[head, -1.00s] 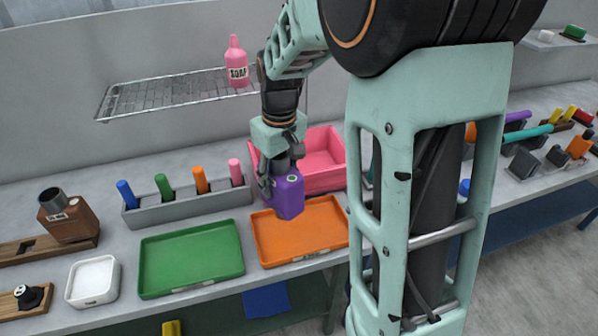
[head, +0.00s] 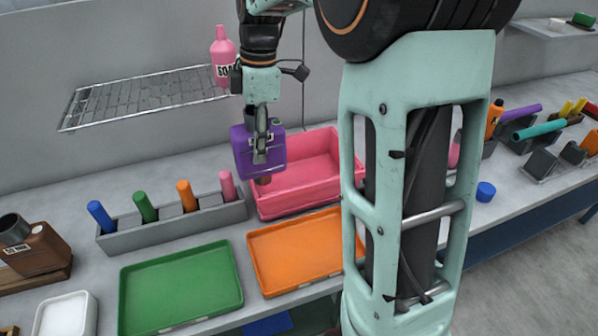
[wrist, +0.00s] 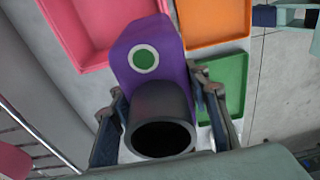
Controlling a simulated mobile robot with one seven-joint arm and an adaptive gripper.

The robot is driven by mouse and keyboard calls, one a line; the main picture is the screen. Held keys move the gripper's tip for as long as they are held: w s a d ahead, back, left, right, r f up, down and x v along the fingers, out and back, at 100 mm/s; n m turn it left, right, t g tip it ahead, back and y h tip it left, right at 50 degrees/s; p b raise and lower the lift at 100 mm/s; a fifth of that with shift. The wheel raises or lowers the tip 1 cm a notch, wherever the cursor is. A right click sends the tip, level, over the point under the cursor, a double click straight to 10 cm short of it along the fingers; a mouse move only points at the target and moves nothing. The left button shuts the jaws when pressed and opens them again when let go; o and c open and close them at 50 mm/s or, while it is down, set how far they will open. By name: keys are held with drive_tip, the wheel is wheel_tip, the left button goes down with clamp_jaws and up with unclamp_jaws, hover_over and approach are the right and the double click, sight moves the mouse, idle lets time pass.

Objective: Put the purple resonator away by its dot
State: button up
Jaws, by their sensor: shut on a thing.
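My gripper (head: 261,150) is shut on the purple resonator (head: 243,155) and holds it in the air near the left end of the pink bin (head: 312,187). In the wrist view the resonator (wrist: 170,78) lies between the two fingers. Its dark round pipe opening faces the camera, and a green dot with a white ring shows on its purple face.
A grey rack (head: 175,228) with blue, green, orange and pink cylinders stands left of the pink bin. A wire shelf (head: 140,98) with a pink soap bottle (head: 223,60) is on the wall. A brown part (head: 38,252) and white tray (head: 66,315) are at left.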

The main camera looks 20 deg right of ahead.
drive_tip(key=w+d+f+p, duration=0.1)
drive_tip(key=w+d+f, duration=0.1)
drive_tip(key=d+f, duration=0.4)
drive_tip(key=w+d+f, duration=0.2)
drive_tip(key=d+f, duration=0.4)
drive_tip(key=shift+w+d+f+p, duration=0.2)
drive_tip(key=shift+w+p, duration=0.05)
drive_tip(key=shift+p, duration=0.15)
drive_tip(key=shift+f, duration=0.15)
drive_tip(key=o, duration=1.1)
drive_tip(key=shift+s, duration=0.1)
